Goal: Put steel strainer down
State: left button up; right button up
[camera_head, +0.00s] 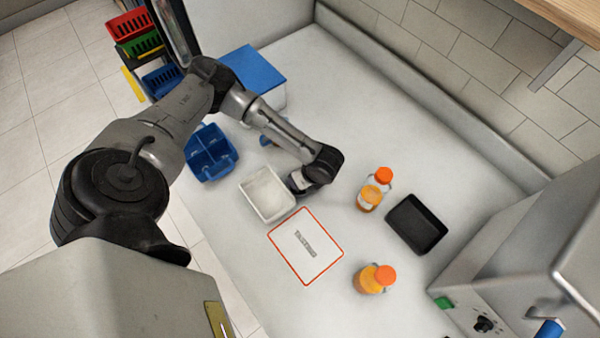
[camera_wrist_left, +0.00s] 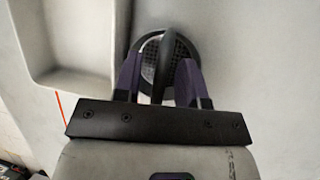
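The steel strainer (camera_wrist_left: 184,48) shows in the left wrist view as a round, dark-rimmed perforated disc with a dark upright handle across it. My left gripper (camera_wrist_left: 160,72) is over it, with its two fingers on either side of the handle. The fingers stand apart, and a gap shows between the left finger and the handle. The strainer looks close to the white counter, but I cannot tell whether it touches. In the head view my left gripper (camera_head: 299,182) is just right of the white tray, and the wrist hides the strainer. My right gripper is not in view.
A white tray (camera_head: 247,200) lies beside the gripper, with a red-bordered mat (camera_head: 318,267) in front. Orange-capped bottles (camera_head: 372,193) (camera_head: 372,280) and a black tray (camera_head: 417,224) stand to the right. A blue caddy (camera_head: 211,153) is at left.

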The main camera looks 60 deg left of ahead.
pick_arm(q)
jog(key=shift+r, duration=0.1)
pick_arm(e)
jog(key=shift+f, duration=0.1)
pick_arm(q)
jog(key=p+v, duration=0.2)
jog(key=v, duration=0.9)
jog(key=s+d+f+n+t+h, duration=0.1)
jog(key=s+d+n+t+h, duration=0.2)
jog(key=d, duration=0.5)
jog(key=s+d+f+n+t+h, duration=0.2)
jog(key=s+d+n, duration=0.3)
jog(key=d, duration=0.4)
jog(key=shift+s+f+n+t+h, duration=0.25)
jog(key=shift+n+t+h, duration=0.3)
jog(key=shift+h, duration=0.35)
jog(key=shift+o, duration=0.3)
jog(key=s+a+f+n+y, duration=0.1)
jog(key=s+a+n+y, duration=0.1)
jog(key=s+a+n, duration=0.3)
jog(key=a, duration=0.2)
jog(key=shift+s+a+f+y, duration=0.2)
jog(key=shift+s+a+y, duration=0.05)
jog(key=shift+s+y, duration=0.05)
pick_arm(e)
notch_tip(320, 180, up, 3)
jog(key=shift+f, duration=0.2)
